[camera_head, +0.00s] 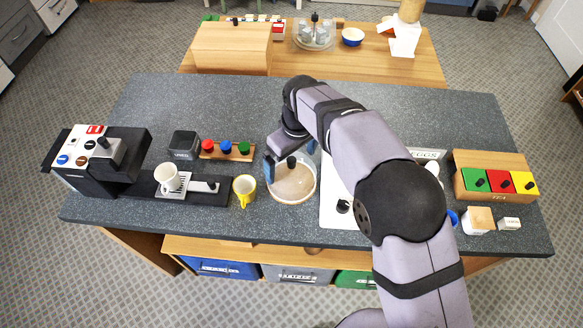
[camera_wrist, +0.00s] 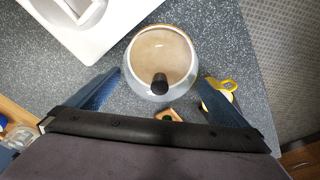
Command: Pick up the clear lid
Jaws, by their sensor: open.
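The clear lid (camera_head: 293,182) covers a round vessel with a beige inside on the dark counter, in the middle of the head view. A black knob (camera_head: 291,162) stands up from it. In the wrist view the lid (camera_wrist: 160,50) is at the upper middle, with its knob (camera_wrist: 160,83) below its centre. My gripper (camera_head: 290,158) is over the far part of the lid, pointing down. In the wrist view its blue fingers (camera_wrist: 161,76) are wide apart, one on each side of the lid and knob. Nothing is held. The exact height above the knob is unclear.
A yellow mug (camera_head: 245,190) stands close left of the vessel. A rack with red, blue and green knobs (camera_head: 227,151) lies behind left. A white panel (camera_head: 333,205) is just right, partly behind my arm. A coffee machine (camera_head: 100,160) stands far left.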

